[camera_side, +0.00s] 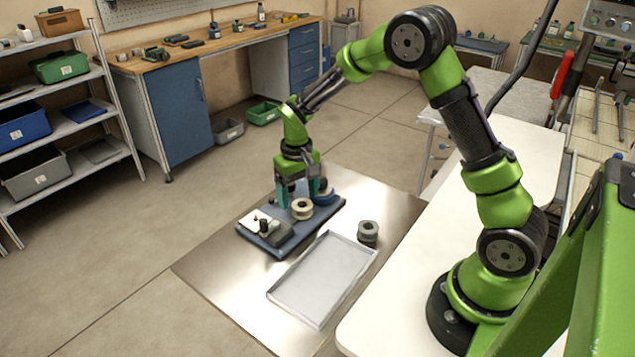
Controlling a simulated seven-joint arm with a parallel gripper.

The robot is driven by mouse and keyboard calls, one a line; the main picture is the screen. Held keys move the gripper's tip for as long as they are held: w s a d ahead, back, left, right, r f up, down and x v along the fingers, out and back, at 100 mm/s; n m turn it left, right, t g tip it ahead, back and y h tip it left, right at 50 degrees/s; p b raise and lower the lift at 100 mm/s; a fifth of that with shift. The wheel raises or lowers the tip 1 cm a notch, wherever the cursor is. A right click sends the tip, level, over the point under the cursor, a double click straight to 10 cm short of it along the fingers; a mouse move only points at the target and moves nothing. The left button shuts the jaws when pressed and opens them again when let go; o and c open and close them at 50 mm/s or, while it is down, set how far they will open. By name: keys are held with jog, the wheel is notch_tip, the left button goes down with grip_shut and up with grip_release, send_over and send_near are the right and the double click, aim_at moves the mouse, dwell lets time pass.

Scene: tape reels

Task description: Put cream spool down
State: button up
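The cream spool (302,209) sits on the blue base plate (334,210), low and close to the gripper's fingertips. My gripper (298,200) points down over the plate, its two teal fingers spread apart. The left finger has a small gap to the spool and the right finger is close behind its right side; I cannot tell whether it touches. A blue spool (325,198) stands on the plate just right of the right finger, partly hidden by it. A grey spool (368,233) stands on the metal sheet, off the plate.
A grey-and-white device with a black knob (266,228) occupies the plate's left end. An empty silver tray (323,277) lies in front of the plate, left of the grey spool. The metal sheet (220,268) is bare at left. A white table (400,325) borders the right.

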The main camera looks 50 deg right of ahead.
aim_at(299, 201)
jog(key=shift+r, duration=0.1)
notch_tip(299, 201, up, 12)
jog(key=r, duration=0.1)
jog(key=s+a+r+t+y, duration=0.1)
jog(key=s+a+r+t, duration=0.2)
jog(key=s, duration=0.7)
jog(key=s+a+r+t+y, duration=0.1)
jog(key=s+a+r+t, duration=0.3)
jog(key=s, duration=0.6)
jog(key=shift+s+r, duration=0.15)
jog(key=shift+s, duration=0.05)
dwell(0.3)
